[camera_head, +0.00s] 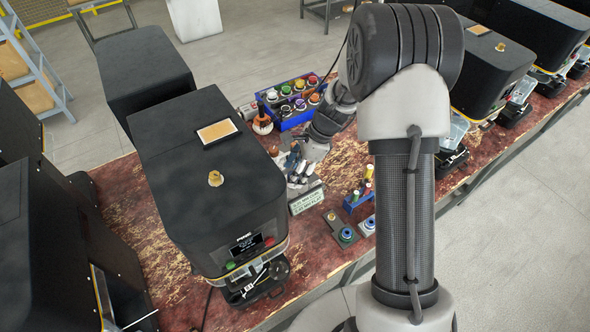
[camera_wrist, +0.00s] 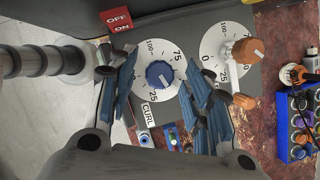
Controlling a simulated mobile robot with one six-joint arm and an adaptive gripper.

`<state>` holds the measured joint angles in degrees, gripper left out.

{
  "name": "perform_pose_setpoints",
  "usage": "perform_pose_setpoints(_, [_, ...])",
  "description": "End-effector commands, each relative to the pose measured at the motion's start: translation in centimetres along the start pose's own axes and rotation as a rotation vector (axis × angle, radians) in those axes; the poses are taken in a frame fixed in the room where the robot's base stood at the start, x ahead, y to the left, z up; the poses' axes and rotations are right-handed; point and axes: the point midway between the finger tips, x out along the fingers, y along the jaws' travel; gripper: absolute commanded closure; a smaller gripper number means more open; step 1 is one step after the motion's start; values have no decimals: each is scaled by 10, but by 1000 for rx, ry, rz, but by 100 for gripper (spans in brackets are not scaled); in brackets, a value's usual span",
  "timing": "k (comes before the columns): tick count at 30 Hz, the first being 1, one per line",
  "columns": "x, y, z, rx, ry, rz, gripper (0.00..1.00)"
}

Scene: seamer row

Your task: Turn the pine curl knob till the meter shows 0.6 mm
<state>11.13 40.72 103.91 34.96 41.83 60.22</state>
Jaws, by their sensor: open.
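The blue curl knob (camera_wrist: 160,74) sits on a white round dial marked 25, 75 and 100, with a CURL label (camera_wrist: 148,113) beside it. My gripper (camera_wrist: 166,98) is open, with one blue-padded finger on each side of the knob. I cannot tell whether either finger touches it. In the head view my gripper (camera_head: 297,163) is low beside the black machine marked PINE (camera_head: 205,165), and the knob cannot be made out there. A small dark display (camera_head: 245,244) is on that machine's front; its reading is too small to read.
An orange knob (camera_wrist: 246,50) on a second white dial is close right of my gripper's right finger. A red OFF/ON switch (camera_wrist: 116,20) is at the top. A blue crate of colored items (camera_head: 290,103) stands behind.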

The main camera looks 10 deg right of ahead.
Motion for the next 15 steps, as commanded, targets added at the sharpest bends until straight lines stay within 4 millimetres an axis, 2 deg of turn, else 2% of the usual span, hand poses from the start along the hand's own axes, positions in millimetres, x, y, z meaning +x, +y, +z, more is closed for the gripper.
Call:
perform_pose_setpoints(9, [3, 0, 0, 0, 0, 0, 55])
perform_pose_setpoints(15, [2, 0, 0, 0, 0, 0, 68])
